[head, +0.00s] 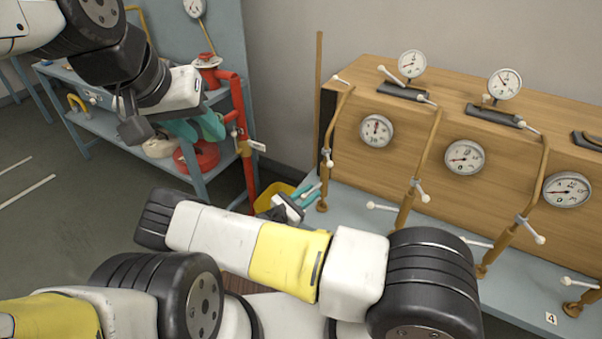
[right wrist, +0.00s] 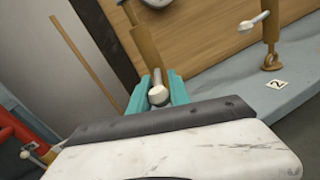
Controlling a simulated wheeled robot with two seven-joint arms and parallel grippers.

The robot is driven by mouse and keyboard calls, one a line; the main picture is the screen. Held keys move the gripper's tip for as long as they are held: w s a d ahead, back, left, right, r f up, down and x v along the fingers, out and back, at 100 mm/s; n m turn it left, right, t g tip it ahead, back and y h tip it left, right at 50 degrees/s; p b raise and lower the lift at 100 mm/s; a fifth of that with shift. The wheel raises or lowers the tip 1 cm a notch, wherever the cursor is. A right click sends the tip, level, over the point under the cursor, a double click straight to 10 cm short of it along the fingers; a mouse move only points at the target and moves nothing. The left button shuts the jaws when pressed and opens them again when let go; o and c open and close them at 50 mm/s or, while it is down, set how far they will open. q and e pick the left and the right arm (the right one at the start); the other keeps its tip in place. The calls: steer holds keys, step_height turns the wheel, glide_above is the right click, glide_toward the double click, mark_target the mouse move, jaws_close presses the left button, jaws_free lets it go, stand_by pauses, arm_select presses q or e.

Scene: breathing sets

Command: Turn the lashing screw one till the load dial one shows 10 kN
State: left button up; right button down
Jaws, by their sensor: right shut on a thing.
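Lashing screw one (head: 331,135) is the leftmost brass rod in front of the wooden box, with white-knobbed handles. Load dial one (head: 376,130) is the round white gauge just right of it; its needle seems to point roughly upward, but the figures are too small to read. My right gripper (head: 303,194) is at the screw's lower part. In the right wrist view its turquoise fingers (right wrist: 158,92) are shut on a white-knobbed handle (right wrist: 157,96) of the screw. My left gripper (head: 197,128) is away to the left, with its turquoise fingers apart and nothing seen between them.
More brass screws (head: 415,180) and dials (head: 464,157) stand to the right along the box (head: 480,125). A blue shelf (head: 125,132) with a red post (head: 243,140) is at the left.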

steer(key=shift+s+d, duration=0.15)
steer(key=c, duration=1.2)
jaws_free()
